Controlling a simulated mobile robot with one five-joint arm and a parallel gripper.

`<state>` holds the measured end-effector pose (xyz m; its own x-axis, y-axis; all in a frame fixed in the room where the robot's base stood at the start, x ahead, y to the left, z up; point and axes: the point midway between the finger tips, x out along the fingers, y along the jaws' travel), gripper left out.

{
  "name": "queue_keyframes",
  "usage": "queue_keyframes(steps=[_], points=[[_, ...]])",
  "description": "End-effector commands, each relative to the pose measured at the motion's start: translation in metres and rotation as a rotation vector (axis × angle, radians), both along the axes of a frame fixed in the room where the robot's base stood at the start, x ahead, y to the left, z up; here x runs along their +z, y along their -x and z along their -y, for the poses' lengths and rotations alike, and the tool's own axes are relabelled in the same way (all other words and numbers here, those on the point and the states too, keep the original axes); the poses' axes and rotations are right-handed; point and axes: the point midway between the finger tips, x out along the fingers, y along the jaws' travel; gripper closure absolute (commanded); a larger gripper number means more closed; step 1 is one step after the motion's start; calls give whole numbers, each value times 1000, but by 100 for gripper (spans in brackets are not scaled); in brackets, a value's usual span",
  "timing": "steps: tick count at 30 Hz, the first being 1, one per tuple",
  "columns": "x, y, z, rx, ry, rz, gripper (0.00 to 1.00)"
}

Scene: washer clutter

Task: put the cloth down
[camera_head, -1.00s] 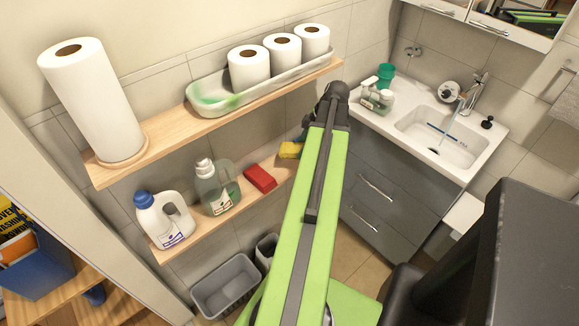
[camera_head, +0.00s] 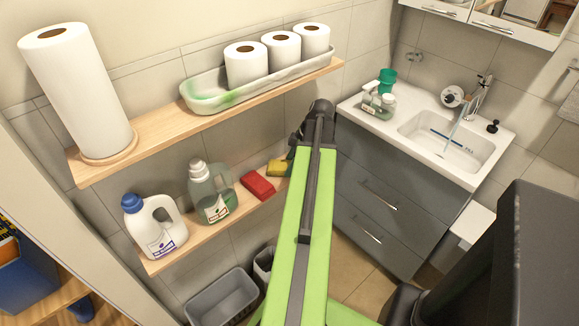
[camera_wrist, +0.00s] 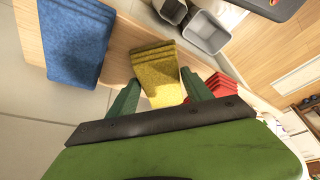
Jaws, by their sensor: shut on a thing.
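The yellow folded cloth (camera_wrist: 155,62) is between the two green fingers of my gripper (camera_wrist: 161,88) in the wrist view. The gripper is shut on it. In the head view the yellow cloth (camera_head: 278,168) shows near the right end of the lower wooden shelf (camera_head: 206,236), partly hidden by my arm. It is at or just over the shelf; I cannot tell whether it touches. A blue folded cloth (camera_wrist: 75,40) lies left of it in the wrist view. A red folded cloth (camera_wrist: 205,85) is on the right, partly behind a finger.
The red cloth (camera_head: 258,186), a green-tinted bottle (camera_head: 211,196) and a white detergent bottle (camera_head: 155,228) stand along the lower shelf. The upper shelf (camera_head: 140,140) above holds paper rolls. A grey bin (camera_head: 222,297) is below. A sink cabinet (camera_head: 385,205) is at right.

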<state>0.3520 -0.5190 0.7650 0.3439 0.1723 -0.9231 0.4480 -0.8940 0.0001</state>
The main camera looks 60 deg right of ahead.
Motion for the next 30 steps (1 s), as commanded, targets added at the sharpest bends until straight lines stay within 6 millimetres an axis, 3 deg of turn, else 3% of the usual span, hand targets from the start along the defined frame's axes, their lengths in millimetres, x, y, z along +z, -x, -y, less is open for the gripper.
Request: queue_keyframes(steps=[2,3,7,20,26,30], points=[[-4,0,0,0,0,0,74],[-2,0,0,0,0,0,36],[-2,0,0,0,0,0,20],[6,2,1,-1,0,0,20],[39,11,6,-2,0,0,20],[71,22,12,-4,1,0,20]])
